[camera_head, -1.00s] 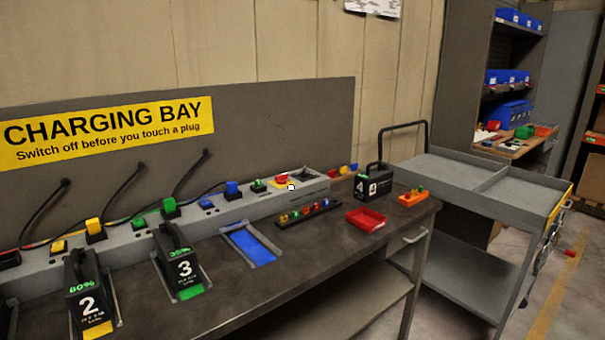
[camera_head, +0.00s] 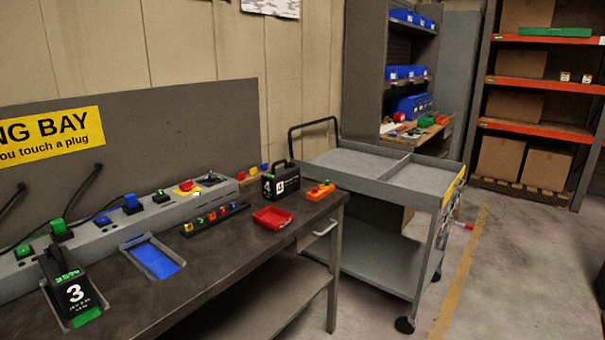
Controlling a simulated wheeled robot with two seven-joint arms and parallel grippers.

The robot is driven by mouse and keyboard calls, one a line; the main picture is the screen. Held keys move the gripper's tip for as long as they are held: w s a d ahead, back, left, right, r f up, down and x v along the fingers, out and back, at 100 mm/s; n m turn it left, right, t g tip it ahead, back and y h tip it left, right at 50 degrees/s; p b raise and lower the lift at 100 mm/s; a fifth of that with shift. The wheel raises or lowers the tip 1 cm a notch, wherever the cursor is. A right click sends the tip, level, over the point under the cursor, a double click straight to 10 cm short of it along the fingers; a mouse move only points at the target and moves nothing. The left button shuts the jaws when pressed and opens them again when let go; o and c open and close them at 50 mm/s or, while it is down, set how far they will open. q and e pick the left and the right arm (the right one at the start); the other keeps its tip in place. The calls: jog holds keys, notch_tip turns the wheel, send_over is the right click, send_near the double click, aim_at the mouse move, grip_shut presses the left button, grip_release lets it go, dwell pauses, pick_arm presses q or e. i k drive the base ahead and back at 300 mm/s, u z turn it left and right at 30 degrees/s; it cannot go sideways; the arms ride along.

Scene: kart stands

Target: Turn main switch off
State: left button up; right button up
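The main switch looks to be the red knob on a yellow plate (camera_head: 186,187), near the right end of the grey charging rail (camera_head: 100,236) on the bench. Its exact setting is too small to tell. A small white tag sits just beside it. Neither of my grippers shows in the head view.
On the bench (camera_head: 225,262) are battery 3 (camera_head: 72,290), an empty blue bay (camera_head: 155,260), a dark rack of small coloured pieces (camera_head: 215,219), a red tray (camera_head: 272,217), battery 4 (camera_head: 281,182) and an orange block (camera_head: 320,191). A grey cart (camera_head: 370,168) stands at right; floor beyond is clear.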

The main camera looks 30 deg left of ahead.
aim_at(187, 187)
jog(key=z, duration=0.55)
jog(key=i, duration=3.6)
jog(key=u, duration=3.3)
